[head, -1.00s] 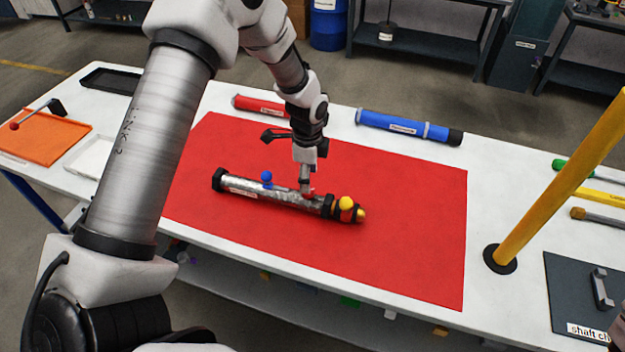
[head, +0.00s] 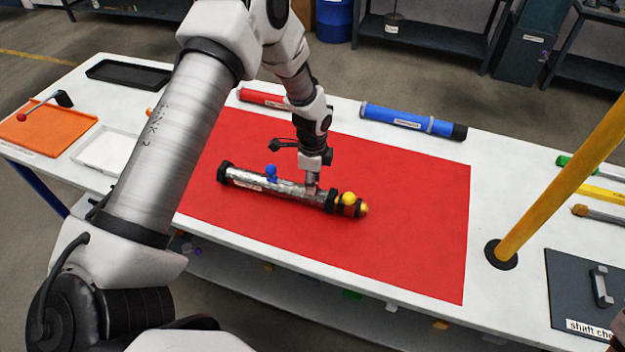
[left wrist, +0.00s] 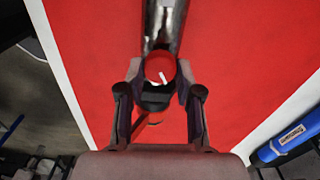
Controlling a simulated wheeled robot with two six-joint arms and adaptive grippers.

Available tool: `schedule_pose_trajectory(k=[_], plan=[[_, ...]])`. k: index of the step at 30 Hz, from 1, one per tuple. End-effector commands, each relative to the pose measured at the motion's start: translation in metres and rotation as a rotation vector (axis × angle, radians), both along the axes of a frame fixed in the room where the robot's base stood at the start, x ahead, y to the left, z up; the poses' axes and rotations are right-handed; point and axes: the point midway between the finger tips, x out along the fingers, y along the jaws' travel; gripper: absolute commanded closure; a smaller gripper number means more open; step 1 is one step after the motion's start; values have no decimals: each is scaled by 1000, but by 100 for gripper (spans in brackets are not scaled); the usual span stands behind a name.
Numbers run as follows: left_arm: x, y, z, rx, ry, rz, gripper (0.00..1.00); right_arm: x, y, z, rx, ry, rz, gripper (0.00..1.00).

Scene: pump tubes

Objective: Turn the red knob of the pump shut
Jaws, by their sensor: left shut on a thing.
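The pump (head: 250,181) is a silver tube lying on the red mat (head: 405,225), with dark end fittings, a blue knob (head: 271,172) and a yellow knob (head: 348,198). My left gripper (head: 312,188) points down at the tube near its right end and hides the red knob in the head view. In the left wrist view the red knob (left wrist: 159,68) sits between the two fingertips, with a short white mark on its top. The left gripper (left wrist: 160,85) is shut on it. My right gripper is not in view.
A red tube (head: 262,97) and a blue tube (head: 412,121) lie behind the mat. An orange tray (head: 50,130), a white tray (head: 108,150) and a black tray (head: 128,73) are at left. A yellow post (head: 560,180) stands at right. The mat around the pump is clear.

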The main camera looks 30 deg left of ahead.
Motion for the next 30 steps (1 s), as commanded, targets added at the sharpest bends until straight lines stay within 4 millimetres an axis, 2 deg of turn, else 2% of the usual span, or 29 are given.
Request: schedule_pose_trajectory(k=[8,14,30], plan=[[-1,0,-3,0,2,35,100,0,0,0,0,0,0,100],[-1,0,-3,0,3,128,100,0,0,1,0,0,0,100],[0,1,-2,-1,3,604,100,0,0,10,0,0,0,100]])
